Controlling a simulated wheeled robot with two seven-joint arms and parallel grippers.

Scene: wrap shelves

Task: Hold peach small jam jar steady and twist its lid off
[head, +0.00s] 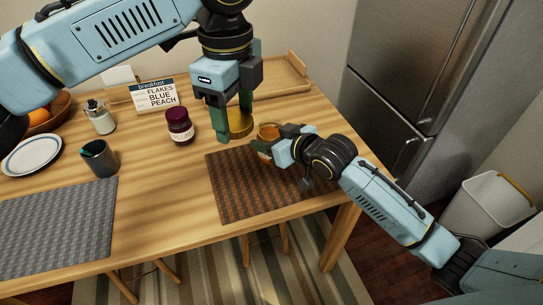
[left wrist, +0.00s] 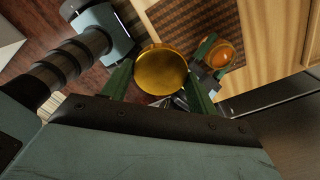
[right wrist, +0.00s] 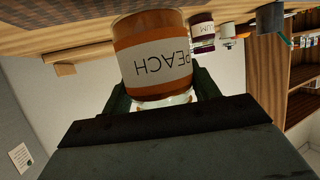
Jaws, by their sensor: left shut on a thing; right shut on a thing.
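The peach jar (head: 268,131) is orange, with a white label reading PEACH in the right wrist view (right wrist: 150,62). My right gripper (head: 270,143) is shut on it, near the far edge of the brown mat. In the left wrist view, the jar (left wrist: 221,56) shows an orange top with no gold lid on it. The gold lid (left wrist: 161,70) is between the fingers of my left gripper (head: 234,124), apart from the jar and to its left in the head view. Whether the jar rests on the table I cannot tell.
A dark plum jar (head: 180,126) stands left of my left gripper. A sign (head: 155,95) is behind it, and a wooden tray (head: 290,82) is at the back. The brown woven mat (head: 250,185) is bare in front. A grey cup (head: 99,158) stands further left.

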